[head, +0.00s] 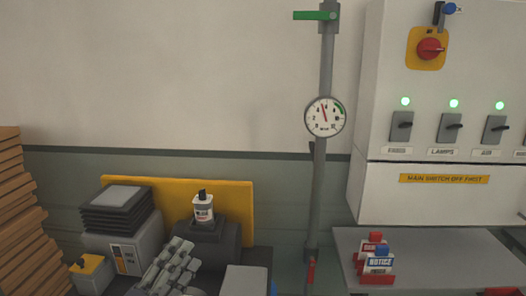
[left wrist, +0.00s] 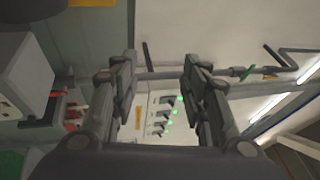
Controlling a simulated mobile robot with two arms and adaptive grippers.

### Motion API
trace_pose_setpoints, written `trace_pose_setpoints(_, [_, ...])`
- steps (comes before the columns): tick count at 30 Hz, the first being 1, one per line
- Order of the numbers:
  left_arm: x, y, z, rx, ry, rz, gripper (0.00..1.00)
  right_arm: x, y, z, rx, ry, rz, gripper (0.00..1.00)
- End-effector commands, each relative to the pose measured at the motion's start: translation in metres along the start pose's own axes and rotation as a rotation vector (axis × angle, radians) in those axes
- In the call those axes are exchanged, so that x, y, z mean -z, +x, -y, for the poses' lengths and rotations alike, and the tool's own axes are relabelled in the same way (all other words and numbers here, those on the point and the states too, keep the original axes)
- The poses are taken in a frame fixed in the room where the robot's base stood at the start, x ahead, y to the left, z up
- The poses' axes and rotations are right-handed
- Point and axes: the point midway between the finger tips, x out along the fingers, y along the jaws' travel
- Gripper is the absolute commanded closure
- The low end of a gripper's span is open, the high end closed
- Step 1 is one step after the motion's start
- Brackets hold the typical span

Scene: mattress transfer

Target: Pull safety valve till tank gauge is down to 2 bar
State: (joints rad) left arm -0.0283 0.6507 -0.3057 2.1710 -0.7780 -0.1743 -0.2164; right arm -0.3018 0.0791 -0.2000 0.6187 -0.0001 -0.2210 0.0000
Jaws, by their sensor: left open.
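The round white gauge (head: 325,117) sits on a grey vertical pipe (head: 326,60). Its needle points nearly straight up, slightly left; its numbers are too small to read. A small red handle (head: 311,270) is low on the pipe. I cannot tell whether it is the safety valve, and no tank is clearly identifiable. My left gripper (head: 178,255) is low in the head view, in front of the dark machine and left of the pipe. In the left wrist view its fingers (left wrist: 160,80) stand apart with nothing between them. My right gripper is out of view.
A green lever (head: 315,15) tops the pipe. A switch cabinet (head: 440,120) with lit green lamps and a red main switch (head: 430,49) stands right, above a grey bench (head: 450,255). A bottle (head: 203,208) stands on a dark machine (head: 222,240). Stacked planks (head: 18,210) edge the left.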

Motion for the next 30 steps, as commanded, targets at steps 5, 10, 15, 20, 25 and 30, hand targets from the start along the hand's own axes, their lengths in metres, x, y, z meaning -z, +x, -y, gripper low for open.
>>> trace_pose_setpoints(5, [-0.038,-0.04,-0.048,-0.124,-0.373,0.343,0.58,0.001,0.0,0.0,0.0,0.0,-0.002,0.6])
trace_pose_setpoints(10, [-0.049,-0.105,-0.113,-0.303,-0.699,0.666,0.58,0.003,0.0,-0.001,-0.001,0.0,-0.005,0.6])
trace_pose_setpoints(15, [-0.024,-0.186,-0.173,-0.528,-0.98,0.963,0.58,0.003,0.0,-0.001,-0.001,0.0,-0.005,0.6])
trace_pose_setpoints(20, [0.017,-0.253,-0.204,-0.726,-1.164,1.168,0.58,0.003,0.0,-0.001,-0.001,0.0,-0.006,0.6])
trace_pose_setpoints(25, [0.064,-0.309,-0.215,-0.917,-1.302,1.331,0.58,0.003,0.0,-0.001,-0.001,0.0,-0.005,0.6])
trace_pose_setpoints(30, [0.078,-0.328,-0.245,-0.998,-1.334,1.391,0.58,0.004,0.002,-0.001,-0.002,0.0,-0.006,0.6])
